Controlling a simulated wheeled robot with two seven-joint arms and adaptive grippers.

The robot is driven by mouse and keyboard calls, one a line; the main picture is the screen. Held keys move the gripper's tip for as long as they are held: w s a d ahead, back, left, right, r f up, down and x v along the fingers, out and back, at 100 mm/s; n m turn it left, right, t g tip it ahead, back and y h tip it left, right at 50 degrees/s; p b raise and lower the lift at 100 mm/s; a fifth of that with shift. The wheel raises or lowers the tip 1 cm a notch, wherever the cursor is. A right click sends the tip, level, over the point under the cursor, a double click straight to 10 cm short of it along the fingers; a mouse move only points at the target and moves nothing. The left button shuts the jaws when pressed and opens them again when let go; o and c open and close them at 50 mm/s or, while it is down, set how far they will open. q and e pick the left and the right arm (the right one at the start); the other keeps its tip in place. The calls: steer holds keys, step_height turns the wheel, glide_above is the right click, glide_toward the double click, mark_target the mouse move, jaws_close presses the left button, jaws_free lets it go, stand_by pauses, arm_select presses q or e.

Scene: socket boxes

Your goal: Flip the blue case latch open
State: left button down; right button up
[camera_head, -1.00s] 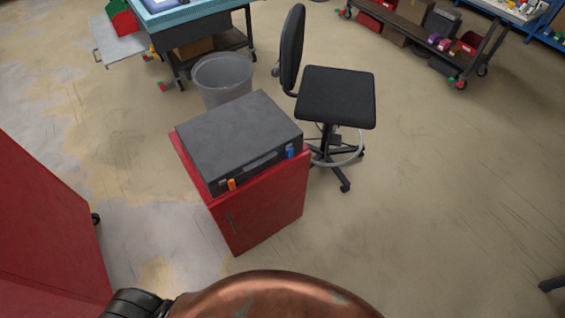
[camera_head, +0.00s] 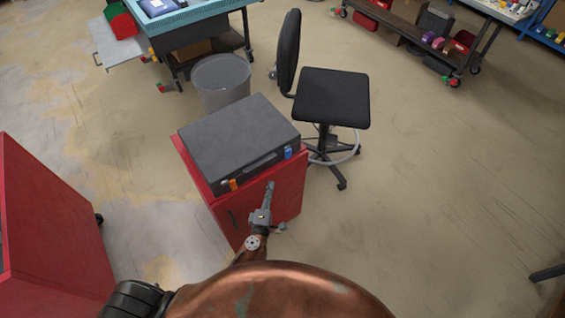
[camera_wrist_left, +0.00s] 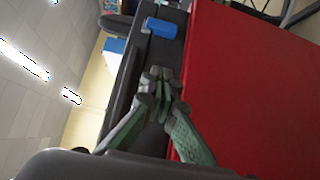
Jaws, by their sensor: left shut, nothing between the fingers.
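A dark grey case (camera_head: 238,140) lies closed on top of a red cabinet (camera_head: 262,205). The blue latch (camera_head: 288,152) is at the right end of its front side, and an orange latch (camera_head: 233,184) is at the left end. In the left wrist view the blue latch (camera_wrist_left: 161,28) shows beyond the fingertips, apart from them. My left gripper (camera_head: 269,187) is shut and empty, in front of the case, below and left of the blue latch. In the left wrist view its fingertips (camera_wrist_left: 160,80) meet. My right gripper is not in view.
A black chair (camera_head: 332,98) stands right behind the cabinet. A grey bin (camera_head: 222,82) stands behind the case. Another red cabinet (camera_head: 45,225) is at the left.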

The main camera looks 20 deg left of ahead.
arm_select(q)
steer(key=shift+w, duration=0.15)
steer(key=b, duration=0.1)
glide_toward(285, 155)
steer(key=w+a, duration=0.3)
steer(key=shift+a+f, duration=0.1)
steer(key=shift+a, duration=0.05)
steer(key=shift+w+d+b, duration=0.35)
steer(key=shift+w+d, duration=0.5)
steer(key=shift+w, duration=0.1)
steer(key=shift+w+d, duration=0.4)
steer(key=shift+w, duration=0.1)
